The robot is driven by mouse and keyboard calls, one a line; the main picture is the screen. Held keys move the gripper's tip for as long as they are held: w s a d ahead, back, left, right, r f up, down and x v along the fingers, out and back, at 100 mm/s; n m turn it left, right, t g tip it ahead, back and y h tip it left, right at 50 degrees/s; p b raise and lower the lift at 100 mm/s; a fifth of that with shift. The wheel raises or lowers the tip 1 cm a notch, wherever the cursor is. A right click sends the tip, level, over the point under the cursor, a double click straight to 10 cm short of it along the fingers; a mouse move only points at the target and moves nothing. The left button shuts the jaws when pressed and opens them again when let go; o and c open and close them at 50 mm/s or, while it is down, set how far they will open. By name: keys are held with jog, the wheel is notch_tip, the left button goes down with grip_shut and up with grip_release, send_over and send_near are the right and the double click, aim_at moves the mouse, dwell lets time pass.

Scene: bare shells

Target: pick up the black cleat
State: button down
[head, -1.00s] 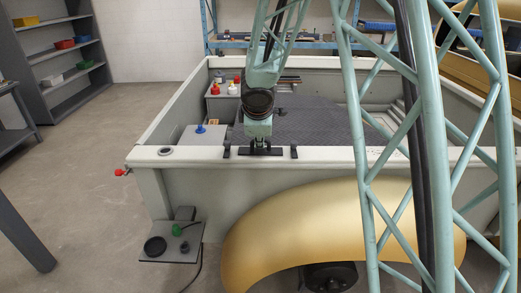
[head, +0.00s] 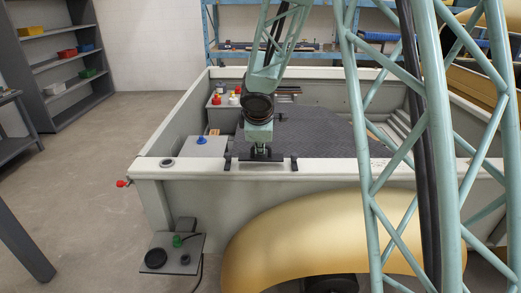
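The black cleat (head: 262,158) is a small dark bar at the near rail of the grey boat hull, between two small black blocks (head: 228,162) (head: 294,163). My gripper (head: 261,150) points down onto the middle of the cleat, and its fingers are shut on it. The cleat sits slightly higher than the blocks in the picture, so it appears just raised from the rail. The fingertips are small and dark against the cleat, and the arm hides what lies directly behind.
The hull's near rail (head: 340,172) runs across the view above a gold fender (head: 300,240). Inside are a blue knob (head: 201,140) on a grey box and red and white bottles. A small side shelf (head: 205,240) holds a black dish and a green item. My lattice column blocks the right.

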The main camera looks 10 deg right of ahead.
jog(key=shift+r, duration=0.55)
jog(key=s+d+r+b, duration=0.1)
jog(key=s+b, duration=0.3)
jog(key=s, duration=1.2)
jog(key=shift+d+r, duration=0.1)
